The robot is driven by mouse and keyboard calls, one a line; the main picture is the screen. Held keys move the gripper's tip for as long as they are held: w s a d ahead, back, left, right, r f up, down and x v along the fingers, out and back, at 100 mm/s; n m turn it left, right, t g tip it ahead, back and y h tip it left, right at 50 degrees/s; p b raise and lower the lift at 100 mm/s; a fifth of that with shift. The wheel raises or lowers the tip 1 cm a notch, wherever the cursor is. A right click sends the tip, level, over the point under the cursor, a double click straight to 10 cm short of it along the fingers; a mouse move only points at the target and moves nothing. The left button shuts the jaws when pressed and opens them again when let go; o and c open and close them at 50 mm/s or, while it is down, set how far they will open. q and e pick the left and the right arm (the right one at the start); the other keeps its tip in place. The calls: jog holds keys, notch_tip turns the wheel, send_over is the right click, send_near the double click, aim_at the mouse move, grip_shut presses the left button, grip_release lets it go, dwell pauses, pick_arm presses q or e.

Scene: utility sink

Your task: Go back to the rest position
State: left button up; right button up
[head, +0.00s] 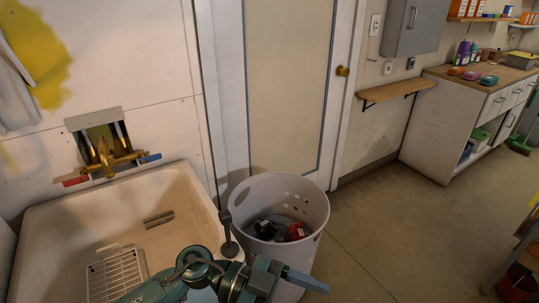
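My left gripper (305,281) is at the bottom centre of the head view. Its teal arm comes in from the lower left, over the right front part of the sink (185,192). The grey-blue fingers point right, in front of the white bin (315,203) in the picture. They are seen nearly side-on, so I cannot tell whether they are open or shut. I see nothing held in them. My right gripper is not in view.
The sink has a brass faucet (104,157) and a white rack (116,276). A dark rod (211,130) rises near the sink's right corner. The bin holds dark and red items. A cabinet (452,125) stands far right; the floor (400,225) between is clear.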

pick_arm(q)
jog(key=w+a+r+n+t+h, duration=0.35)
jog(key=w+n+t, duration=0.5)
jog(key=t, duration=0.85)
jog(key=a+f+n+t+y, duration=0.5)
jog(key=a+f+n+y, duration=0.3)
jog(key=n+y, duration=0.15)
jog(key=s+a+f+g+y, duration=0.3)
jog(key=s+a+f, duration=0.1)
jog(key=f, duration=0.2)
jog(key=s+a+f+g+y, duration=0.2)
jog(key=s+a+f+y, duration=0.1)
jog(key=f, duration=0.4)
jog(key=shift+s+a+f+n+g+p, duration=0.25)
jog(key=shift+s+a+g+p, duration=0.35)
jog(key=shift+s, duration=0.6)
jog(key=shift+a, duration=0.1)
